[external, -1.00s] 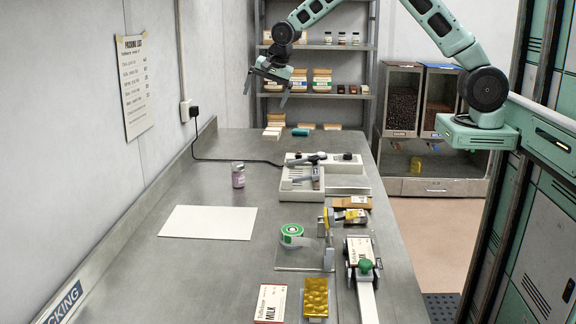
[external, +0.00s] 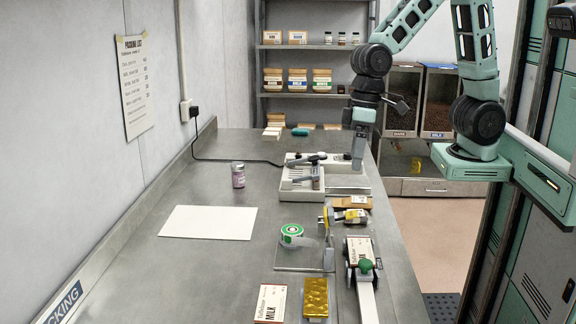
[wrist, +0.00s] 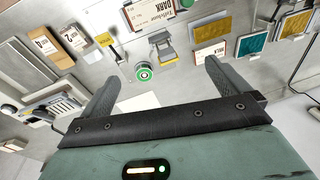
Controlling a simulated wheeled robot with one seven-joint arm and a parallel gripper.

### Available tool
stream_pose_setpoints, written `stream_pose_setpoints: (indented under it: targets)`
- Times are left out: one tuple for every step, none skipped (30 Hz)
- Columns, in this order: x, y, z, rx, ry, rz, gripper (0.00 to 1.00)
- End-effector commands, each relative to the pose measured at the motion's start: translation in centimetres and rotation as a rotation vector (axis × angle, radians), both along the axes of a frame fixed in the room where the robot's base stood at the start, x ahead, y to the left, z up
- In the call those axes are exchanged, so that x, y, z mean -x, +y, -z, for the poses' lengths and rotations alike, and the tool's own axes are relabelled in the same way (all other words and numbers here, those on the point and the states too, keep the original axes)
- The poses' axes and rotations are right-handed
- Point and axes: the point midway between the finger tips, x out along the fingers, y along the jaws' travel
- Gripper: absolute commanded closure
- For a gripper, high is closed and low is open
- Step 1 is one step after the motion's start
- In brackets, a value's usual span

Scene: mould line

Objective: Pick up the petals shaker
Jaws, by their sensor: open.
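The petals shaker appears to be the small clear jar with pinkish-purple contents and a pale lid (external: 238,175). It stands upright on the steel bench, left of the middle, behind the white sheet; its label is too small to read. My gripper (external: 358,158) hangs fingers down over the right side of the bench, well to the right of the jar and apart from it. In the wrist view my gripper (wrist: 158,75) is open with nothing between its fingers. I cannot make out the jar in the wrist view.
A white sheet (external: 207,222) lies in front of the jar. A pale device (external: 302,181) with a black cable stands to its right. Bench around the jar is clear.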

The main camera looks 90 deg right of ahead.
Motion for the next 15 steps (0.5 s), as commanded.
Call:
stream_pose_setpoints:
  targets:
    - [3.4,1.3,1.6,0.016,0.005,-0.133,0.0]
    - [5.2,1.8,2.1,0.026,0.009,-0.212,0.0]
    - [7.5,2.2,2.8,0.041,0.014,-0.31,0.0]
    - [9.2,2.5,3.3,0.051,0.018,-0.38,0.0]
    - [10.6,2.6,3.8,0.063,0.021,-0.445,0.0]
    - [12.4,2.6,4.3,0.076,0.024,-0.524,0.0]
    - [13.5,2.5,4.7,0.085,0.027,-0.574,0.0]
    - [14.5,2.5,5.0,0.094,0.028,-0.62,0.0]
    - [15.5,2.4,5.3,0.102,0.03,-0.669,0.0]
    - [16.1,2.3,5.5,0.108,0.032,-0.697,0.0]
    - [16.6,2.2,5.7,0.112,0.033,-0.722,0.08]
    - [17.1,2.1,5.8,0.116,0.034,-0.744,0.19]
    - [17.3,2.1,5.8,0.119,0.034,-0.756,0.28]
    - [17.4,2.0,5.9,0.12,0.035,-0.763,0.29]
    - [17.5,2.0,5.8,0.12,0.036,-0.766,0.29]
